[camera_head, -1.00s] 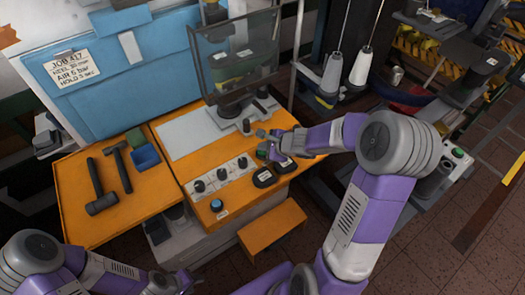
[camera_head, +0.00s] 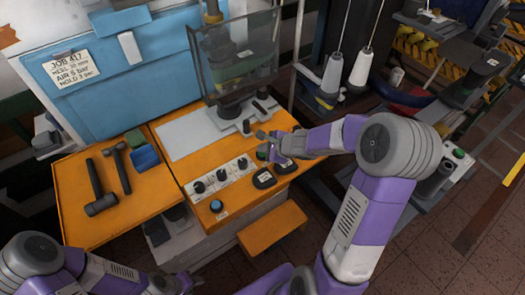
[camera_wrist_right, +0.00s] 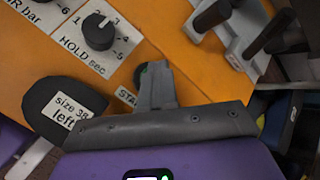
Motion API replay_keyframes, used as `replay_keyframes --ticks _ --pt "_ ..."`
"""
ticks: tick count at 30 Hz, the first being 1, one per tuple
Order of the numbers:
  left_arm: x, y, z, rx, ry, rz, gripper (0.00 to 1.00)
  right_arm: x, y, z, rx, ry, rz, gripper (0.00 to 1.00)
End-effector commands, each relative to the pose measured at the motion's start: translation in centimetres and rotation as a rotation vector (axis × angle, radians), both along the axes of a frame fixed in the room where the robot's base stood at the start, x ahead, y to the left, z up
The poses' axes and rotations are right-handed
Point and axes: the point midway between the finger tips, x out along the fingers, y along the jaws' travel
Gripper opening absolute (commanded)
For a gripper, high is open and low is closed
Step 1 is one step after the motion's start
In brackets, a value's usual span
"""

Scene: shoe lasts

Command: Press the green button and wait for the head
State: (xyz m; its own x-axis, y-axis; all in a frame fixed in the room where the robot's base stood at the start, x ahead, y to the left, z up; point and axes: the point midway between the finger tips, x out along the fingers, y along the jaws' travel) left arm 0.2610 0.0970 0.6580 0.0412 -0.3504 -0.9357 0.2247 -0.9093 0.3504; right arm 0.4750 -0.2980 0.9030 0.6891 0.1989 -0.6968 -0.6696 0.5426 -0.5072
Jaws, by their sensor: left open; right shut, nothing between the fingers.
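In the right wrist view, the shut fingertips of my right gripper (camera_wrist_right: 155,75) cover most of the green button (camera_wrist_right: 142,70); only a sliver of green shows beside them. Contact is hard to tell. A label partly hidden by the fingers starts "STA". In the head view, my right gripper (camera_head: 268,144) is at the right end of the orange panel's knob row. The press head (camera_head: 213,17) has a yellow upper part above the dark see-through guard (camera_head: 238,55); its lower part is dim behind it. My left gripper (camera_head: 168,284) is open and empty at the bottom edge.
Black pads (camera_head: 264,179), one marked "size 38 left", lie in front of my right gripper. Knobs (camera_head: 220,174) and a blue button (camera_head: 216,206) sit on the panel. Hammers (camera_head: 97,190) and a blue bin (camera_head: 146,158) lie left. Thread cones (camera_head: 330,75) stand right.

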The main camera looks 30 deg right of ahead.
Motion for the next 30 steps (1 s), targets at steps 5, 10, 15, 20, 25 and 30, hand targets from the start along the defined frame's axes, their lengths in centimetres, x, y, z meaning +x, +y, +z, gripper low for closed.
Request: replay_keyframes --ticks 5,10,15,20,25,30 --pt "0.0 0.0 1.1 0.000 0.000 0.000 0.43 0.0 0.0 1.2 -0.001 0.001 -0.001 0.00" --pt "0.0 0.0 1.4 0.000 0.000 0.000 0.43 0.0 0.0 1.6 0.000 0.000 -0.002 0.00" --pt "0.0 0.0 1.3 0.000 0.000 0.000 0.43 0.0 0.0 1.5 0.000 0.000 0.000 0.00" --pt "0.0 0.0 1.6 0.000 0.000 0.000 0.43 0.0 0.0 1.8 0.000 0.000 0.000 0.00" --pt "0.0 0.0 2.9 0.000 0.000 0.000 0.43 0.0 0.0 3.3 -0.001 -0.001 0.000 0.00" --pt "0.0 0.0 4.6 0.000 0.000 0.000 0.43 0.0 0.0 5.1 -0.001 -0.001 0.000 0.00"
